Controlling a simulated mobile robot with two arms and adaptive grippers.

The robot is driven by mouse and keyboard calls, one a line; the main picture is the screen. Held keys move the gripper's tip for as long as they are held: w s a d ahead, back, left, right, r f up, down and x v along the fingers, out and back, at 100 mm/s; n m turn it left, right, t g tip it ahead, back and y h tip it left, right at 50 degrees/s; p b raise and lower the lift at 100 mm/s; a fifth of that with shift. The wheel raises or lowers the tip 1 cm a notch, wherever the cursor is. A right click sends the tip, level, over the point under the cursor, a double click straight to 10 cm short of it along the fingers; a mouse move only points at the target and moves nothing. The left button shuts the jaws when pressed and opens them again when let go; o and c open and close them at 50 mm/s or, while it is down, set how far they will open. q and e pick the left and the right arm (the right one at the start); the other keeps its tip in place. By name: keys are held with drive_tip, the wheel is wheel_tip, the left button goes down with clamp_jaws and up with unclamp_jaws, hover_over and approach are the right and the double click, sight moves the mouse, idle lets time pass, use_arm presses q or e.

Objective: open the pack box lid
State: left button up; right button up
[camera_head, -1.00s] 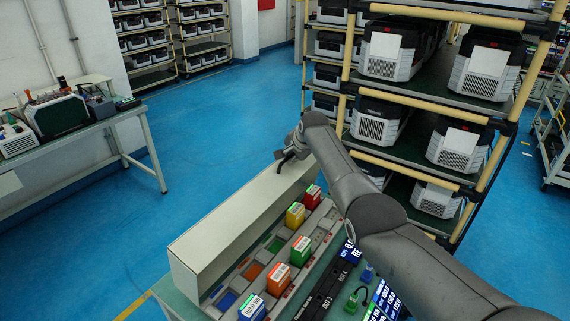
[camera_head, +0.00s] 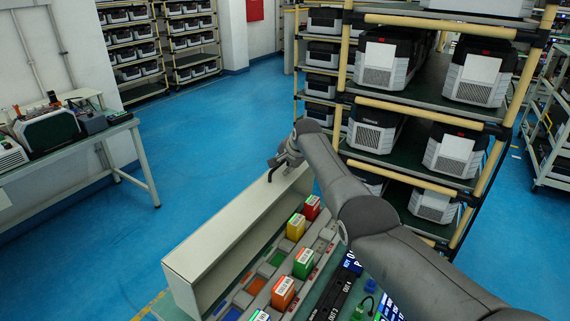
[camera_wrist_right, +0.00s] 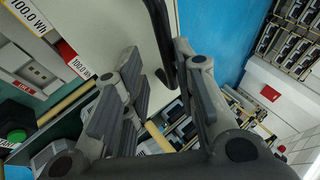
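The pack box is a long cream box along the left edge of the bench in the head view. Its cream lid (camera_head: 230,232) is a long flat panel, raised at the right side, with a shaded opening (camera_head: 248,247) below it. A bent black handle (camera_head: 273,171) stands at the lid's far end. My right gripper (camera_head: 284,157) is at this handle, its fingers small and partly hidden by my arm. In the right wrist view, the fingers (camera_wrist_right: 160,100) are apart and the black handle (camera_wrist_right: 158,35) reaches between them, closer to the right finger. My left gripper is out of view.
Beside the box, a grey tray holds yellow (camera_head: 296,227), red (camera_head: 311,208), green (camera_head: 303,263) and orange (camera_head: 284,293) modules. A rack of grey-white units (camera_head: 385,58) stands close behind my right arm. Blue floor (camera_head: 215,125) is clear on the left.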

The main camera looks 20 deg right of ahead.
drive_tip(key=shift+f, duration=0.1)
drive_tip(key=v, duration=1.2)
idle(0.6)
